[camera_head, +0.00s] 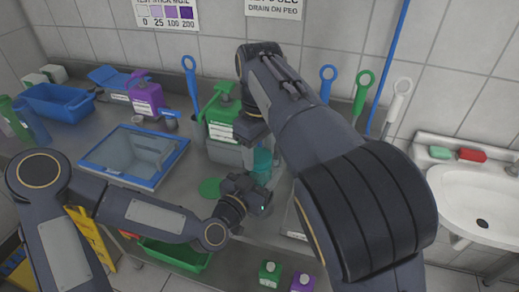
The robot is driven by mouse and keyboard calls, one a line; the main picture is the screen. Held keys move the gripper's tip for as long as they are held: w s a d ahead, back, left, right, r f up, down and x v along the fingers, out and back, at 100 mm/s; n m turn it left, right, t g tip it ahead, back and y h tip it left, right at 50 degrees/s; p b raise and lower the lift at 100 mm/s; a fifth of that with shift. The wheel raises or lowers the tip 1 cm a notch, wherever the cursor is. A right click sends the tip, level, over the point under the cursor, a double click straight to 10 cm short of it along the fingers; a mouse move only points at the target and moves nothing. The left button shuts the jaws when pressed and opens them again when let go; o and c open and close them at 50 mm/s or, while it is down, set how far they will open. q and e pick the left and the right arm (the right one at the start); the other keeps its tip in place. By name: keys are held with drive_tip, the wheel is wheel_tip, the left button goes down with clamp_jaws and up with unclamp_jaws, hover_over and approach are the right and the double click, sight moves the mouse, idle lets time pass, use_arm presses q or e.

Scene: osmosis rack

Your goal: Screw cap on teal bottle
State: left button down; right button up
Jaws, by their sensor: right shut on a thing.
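The teal bottle (262,162) stands upright on the steel counter, partly hidden by my arms. My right gripper (252,136) points down just above and beside the bottle's top, mostly hidden behind my own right arm. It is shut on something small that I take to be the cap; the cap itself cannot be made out. My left gripper (254,190) is low in front of the bottle, close to its base. Its fingers are too dark and small to show whether they grip the bottle.
A green jug (222,112) and grey block stand behind the grippers. A blue-rimmed tray (135,155), purple jug (146,95) and blue bin (58,102) are left. A flat green disc (209,188) lies left of the bottle. Wrenches hang behind; a sink (480,200) is right.

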drive_tip(key=m, duration=0.5)
drive_tip(key=o, duration=1.1)
drive_tip(key=shift+o, duration=0.2)
wheel_tip(320, 180, up, 12)
use_arm(q)
drive_tip(key=shift+c, duration=2.3)
unclamp_jaws()
